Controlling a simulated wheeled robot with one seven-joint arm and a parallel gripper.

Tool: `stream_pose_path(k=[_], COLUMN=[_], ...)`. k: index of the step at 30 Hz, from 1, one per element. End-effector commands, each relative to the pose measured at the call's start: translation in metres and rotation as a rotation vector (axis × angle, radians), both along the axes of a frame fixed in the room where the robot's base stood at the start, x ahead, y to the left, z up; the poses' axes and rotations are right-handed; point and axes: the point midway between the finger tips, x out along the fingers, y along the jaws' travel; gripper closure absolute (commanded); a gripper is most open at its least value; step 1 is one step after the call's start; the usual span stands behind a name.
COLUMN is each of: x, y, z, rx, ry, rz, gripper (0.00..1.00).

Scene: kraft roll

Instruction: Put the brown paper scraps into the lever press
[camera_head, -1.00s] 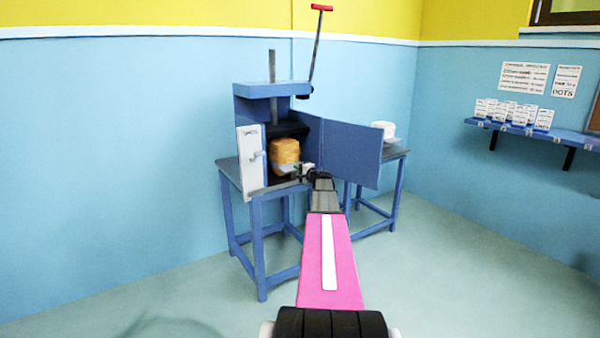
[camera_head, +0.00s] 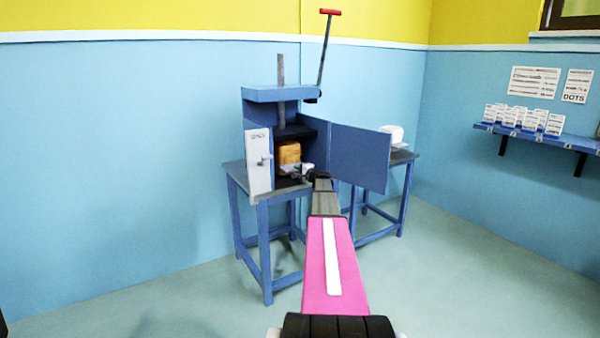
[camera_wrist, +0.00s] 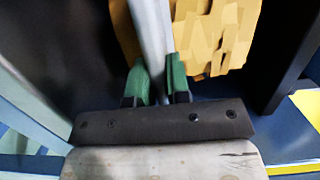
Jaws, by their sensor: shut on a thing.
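The lever press (camera_head: 281,95) is blue, with a red-handled lever (camera_head: 330,12) raised. Its white front door (camera_head: 259,160) and blue side door (camera_head: 359,155) stand open. The brown paper scraps (camera_head: 289,153) form a tan block inside the press chamber, under the dark plate. In the wrist view the layered scraps (camera_wrist: 212,35) are just beyond my fingertips. My gripper (camera_head: 308,172) reaches to the chamber opening. Its green fingers (camera_wrist: 160,82) are shut on a pale grey bar (camera_wrist: 150,30) that runs up against the scraps. The bar's far end is out of frame.
The press stands on a blue table (camera_head: 264,215). A second blue table (camera_head: 384,218) to the right, behind the side door, carries a white object (camera_head: 393,134). A wall shelf (camera_head: 545,135) holds several small white packets. The floor in front is clear.

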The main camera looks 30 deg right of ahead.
Motion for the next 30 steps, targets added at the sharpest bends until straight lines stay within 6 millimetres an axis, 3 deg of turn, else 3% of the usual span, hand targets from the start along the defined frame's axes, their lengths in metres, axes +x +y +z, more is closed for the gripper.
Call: stream_pose_path(k=[30], x=[0.0043], y=[0.0002], z=[-0.0061], rx=[0.0], ry=[-0.001], rz=[0.0], gripper=[1.0])
